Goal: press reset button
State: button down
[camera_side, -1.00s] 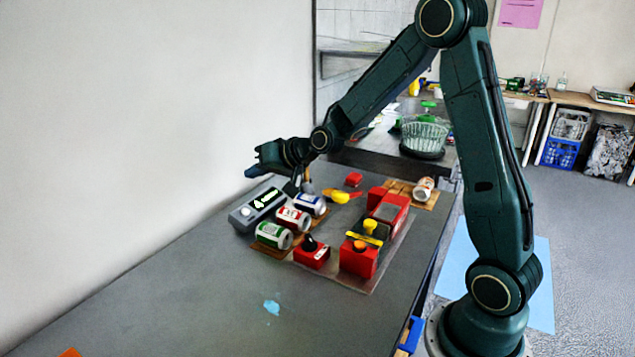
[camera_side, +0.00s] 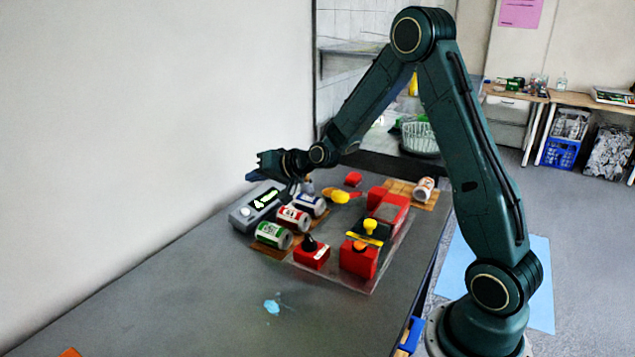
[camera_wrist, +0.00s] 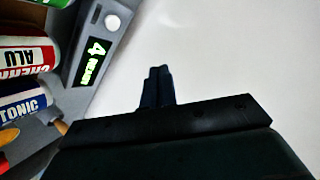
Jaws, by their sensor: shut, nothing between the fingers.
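My gripper (camera_side: 253,176) hangs in the air above the far end of a grey box with a lit display, pointing toward the white wall. In the wrist view its dark fingers (camera_wrist: 158,86) are together, with nothing between them. The grey box (camera_side: 245,219) also shows in the wrist view (camera_wrist: 85,62), left of the fingers and apart from them. It has a pale round button (camera_wrist: 112,22) beside the green display (camera_wrist: 94,62). I cannot read which one is reset.
Green-, red- and blue-labelled cans (camera_side: 273,235) lie beside the grey box. A yellow object (camera_side: 341,196) and a small red block (camera_side: 353,179) lie behind them. Another can (camera_side: 424,190) is on a wooden board at the right.

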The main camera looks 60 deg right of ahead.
jog(key=shift+w+f, duration=0.45)
jog(key=shift+f, duration=0.9)
jog(key=shift+w+f, duration=0.4)
jog(key=shift+f, duration=0.95)
jog(key=shift+w+f, duration=0.45)
jog(key=shift+f, duration=0.9)
jog(key=shift+w+f, duration=0.3)
jog(key=shift+f, duration=0.55)
dwell(0.3)
jog(key=shift+r, duration=0.1)
jog(key=shift+s+r, duration=0.3)
jog(key=shift+r, duration=0.45)
jog(key=shift+r, duration=0.1)
jog(key=shift+s+r, duration=0.25)
jog(key=shift+r, duration=0.5)
jog(key=shift+s+r, duration=0.3)
jog(key=shift+r, duration=0.5)
jog(key=shift+s+r, duration=0.25)
jog(key=shift+r, duration=0.5)
